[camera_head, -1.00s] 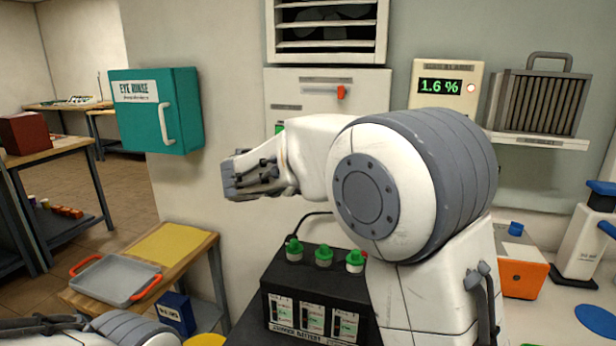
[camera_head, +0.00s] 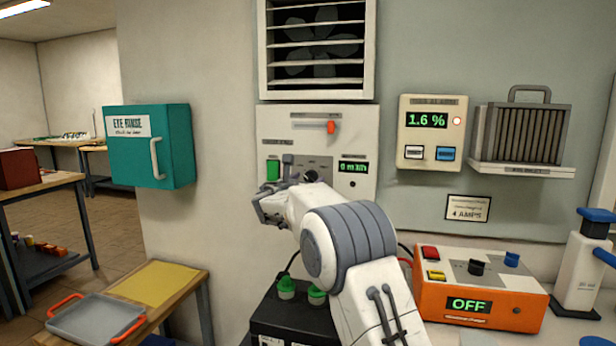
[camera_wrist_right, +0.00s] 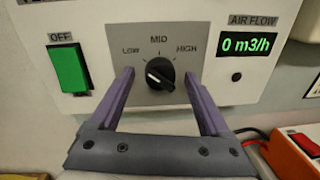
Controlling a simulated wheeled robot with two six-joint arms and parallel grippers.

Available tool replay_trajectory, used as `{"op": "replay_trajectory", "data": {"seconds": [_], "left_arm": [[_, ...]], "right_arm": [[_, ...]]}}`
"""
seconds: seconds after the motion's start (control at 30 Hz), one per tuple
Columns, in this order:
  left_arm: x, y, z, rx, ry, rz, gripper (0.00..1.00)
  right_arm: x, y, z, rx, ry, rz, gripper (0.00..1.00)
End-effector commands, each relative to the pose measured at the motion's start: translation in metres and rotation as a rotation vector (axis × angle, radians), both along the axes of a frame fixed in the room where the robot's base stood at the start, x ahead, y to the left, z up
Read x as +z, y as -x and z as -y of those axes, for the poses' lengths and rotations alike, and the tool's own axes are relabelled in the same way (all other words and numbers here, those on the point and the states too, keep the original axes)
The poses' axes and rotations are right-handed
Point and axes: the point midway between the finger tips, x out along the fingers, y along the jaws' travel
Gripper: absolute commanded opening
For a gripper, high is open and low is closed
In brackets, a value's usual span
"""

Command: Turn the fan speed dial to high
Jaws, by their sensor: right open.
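The fan control panel (camera_head: 345,130) is a white box under the fan grille on the wall. In the right wrist view the black speed dial (camera_wrist_right: 160,74) sits below the labels LOW, MID and HIGH. A white mark on it seems to lie toward the LOW side, but it is small. My right gripper (camera_head: 272,194) is open in front of the panel. Its purple fingers flank the dial left and right (camera_wrist_right: 160,92); I cannot tell whether they touch it. My left gripper is not in view.
A green switch (camera_wrist_right: 69,70) labelled OFF is left of the dial. The air flow display (camera_wrist_right: 247,43) reads 0 m3/h. The gas alarm (camera_head: 427,135) reads 1.6 %. An orange charger (camera_head: 480,290) reads OFF. A black battery (camera_head: 275,325) stands below my right arm.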

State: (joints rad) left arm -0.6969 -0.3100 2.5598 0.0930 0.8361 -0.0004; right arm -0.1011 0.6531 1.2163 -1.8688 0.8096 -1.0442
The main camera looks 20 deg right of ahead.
Motion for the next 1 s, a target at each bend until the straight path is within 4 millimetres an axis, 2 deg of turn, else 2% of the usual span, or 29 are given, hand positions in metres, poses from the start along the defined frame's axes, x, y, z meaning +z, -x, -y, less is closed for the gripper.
{"op": "replay_trajectory", "data": {"seconds": [0.33, 0.37, 0.5, 0.57, 0.77, 1.0], "left_arm": [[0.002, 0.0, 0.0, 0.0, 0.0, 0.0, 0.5], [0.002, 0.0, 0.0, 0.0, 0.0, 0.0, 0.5], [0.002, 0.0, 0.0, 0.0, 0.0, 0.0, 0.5], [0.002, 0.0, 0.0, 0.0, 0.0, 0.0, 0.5], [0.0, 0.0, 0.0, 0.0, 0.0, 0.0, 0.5], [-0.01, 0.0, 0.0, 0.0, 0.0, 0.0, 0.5]], "right_arm": [[0.0, -0.005, 0.004, -0.001, -0.001, 0.001, 0.8], [0.0, -0.005, 0.004, -0.001, -0.001, 0.001, 0.77], [0.0, -0.004, 0.004, -0.001, -0.001, 0.001, 0.23], [-0.001, -0.004, 0.004, -0.001, -0.001, 0.001, 0.0], [-0.001, -0.004, 0.004, -0.002, -0.006, 0.003, 0.0], [-0.004, -0.004, 0.004, -0.002, -0.067, 0.044, 0.0]]}}
